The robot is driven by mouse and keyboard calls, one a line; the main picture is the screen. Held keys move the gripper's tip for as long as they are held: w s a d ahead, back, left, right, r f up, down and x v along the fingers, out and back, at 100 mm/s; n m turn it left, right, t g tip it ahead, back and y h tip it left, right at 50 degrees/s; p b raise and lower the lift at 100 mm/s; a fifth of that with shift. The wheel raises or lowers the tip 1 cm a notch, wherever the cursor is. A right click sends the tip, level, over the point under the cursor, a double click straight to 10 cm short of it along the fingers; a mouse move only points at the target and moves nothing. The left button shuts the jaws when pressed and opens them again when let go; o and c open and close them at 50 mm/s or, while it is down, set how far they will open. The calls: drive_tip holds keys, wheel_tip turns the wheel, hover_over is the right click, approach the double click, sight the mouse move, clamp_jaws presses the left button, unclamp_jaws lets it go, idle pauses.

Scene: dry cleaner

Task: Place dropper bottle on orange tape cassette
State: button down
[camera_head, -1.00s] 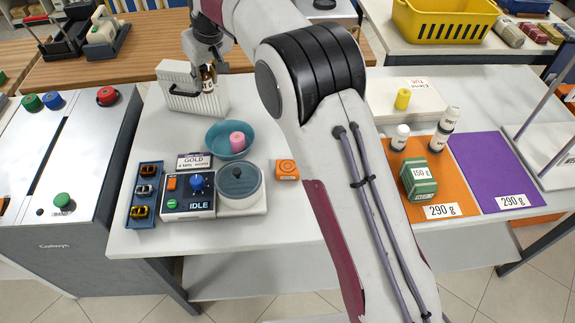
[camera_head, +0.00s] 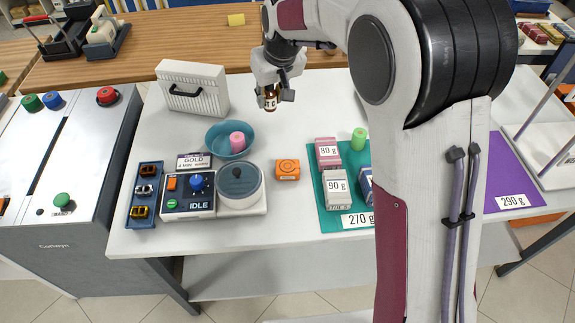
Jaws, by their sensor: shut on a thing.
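My gripper (camera_head: 271,98) is in the upper middle of the head view, shut on the brown dropper bottle (camera_head: 271,103), which has a pale label. The bottle hangs upright above the white table, partly covered by the fingers. The orange tape cassette (camera_head: 288,170) lies flat on the table, right of the lidded pot. It is nearer the front than my gripper and a little to its right. Nothing rests on the cassette.
A teal mat (camera_head: 327,211) with weight boxes lies to the right. A white case (camera_head: 193,88) stands at the back left.

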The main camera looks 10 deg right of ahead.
drive_tip(key=s+d+f+m, duration=0.1)
drive_tip(key=s+d+f, duration=0.2)
drive_tip(key=s+f, duration=0.2)
drive_tip(key=shift+s+d+f+m+h, duration=0.2)
drive_tip(key=shift+s+d+m+h, duration=0.1)
drive_tip(key=shift+s, duration=0.35)
drive_tip(key=shift+f, duration=0.1)
hover_over(286, 162)
drive_tip(key=s, duration=0.2)
drive_tip(key=shift+w+d+f, duration=0.1)
drive_tip(key=shift+f, duration=1.45)
drive_tip(key=shift+w+d+f, duration=0.1)
drive_tip(key=shift+f, duration=1.4)
drive_tip(key=shift+f, duration=1.9)
drive_tip(key=shift+f, duration=0.15)
